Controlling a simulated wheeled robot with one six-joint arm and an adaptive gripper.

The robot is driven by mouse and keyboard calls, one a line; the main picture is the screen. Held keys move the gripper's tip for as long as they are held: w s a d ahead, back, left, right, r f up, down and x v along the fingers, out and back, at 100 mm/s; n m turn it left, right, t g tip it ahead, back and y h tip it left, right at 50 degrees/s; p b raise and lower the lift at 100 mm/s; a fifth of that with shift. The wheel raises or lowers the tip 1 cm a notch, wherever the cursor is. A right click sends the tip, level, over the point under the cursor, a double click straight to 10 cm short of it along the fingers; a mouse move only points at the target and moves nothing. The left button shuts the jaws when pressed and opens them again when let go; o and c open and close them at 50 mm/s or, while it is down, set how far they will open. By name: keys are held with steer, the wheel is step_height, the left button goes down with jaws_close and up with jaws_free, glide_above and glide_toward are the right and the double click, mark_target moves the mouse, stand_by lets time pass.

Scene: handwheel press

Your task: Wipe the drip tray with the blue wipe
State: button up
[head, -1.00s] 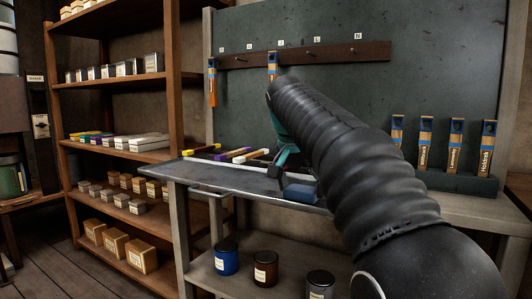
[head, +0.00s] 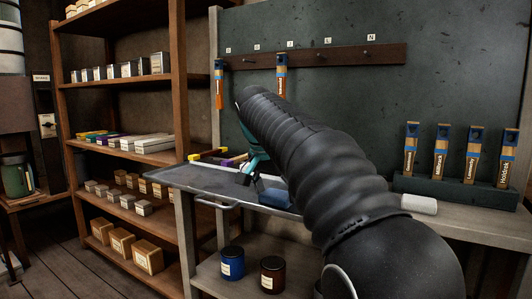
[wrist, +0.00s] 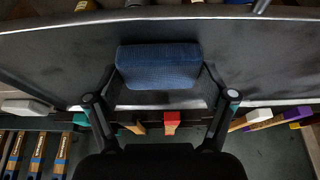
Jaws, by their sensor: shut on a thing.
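The blue wipe (head: 276,197) is a dark blue block-shaped pad at the tray's front side in the head view. It shows clearly in the wrist view (wrist: 158,66). The drip tray (head: 195,179) is a shallow dark grey tray with a pale metal rim, on the bench; its surface fills much of the wrist view (wrist: 55,62). My gripper (head: 256,178) is shut on the wipe, with a finger at each end of it in the wrist view (wrist: 159,82). The wipe is over the tray; whether it touches the surface I cannot tell. My arm hides the tray's right part.
Coloured bars (head: 205,154) lie along the tray's back side. A white block (head: 419,204) is on the bench at right, near a rack of labelled blue-topped tools (head: 442,150). Tins (head: 232,263) stand on the lower shelf. A wooden shelf unit (head: 120,195) stands at left.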

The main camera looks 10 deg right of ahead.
steer(key=shift+w+a, duration=0.45)
steer(key=shift+a, duration=0.2)
steer(key=shift+w+r+p, duration=0.15)
steer(key=shift+r+p, duration=0.25)
steer(key=shift+p, duration=0.4)
step_height(320, 180, up, 2)
steer(key=shift+d+p, duration=0.15)
steer(key=shift+p, duration=0.2)
steer(key=shift+r+p, duration=0.3)
steer(key=shift+p, duration=0.05)
steer(key=shift+a+r, duration=0.2)
steer(key=shift+r, duration=2.25)
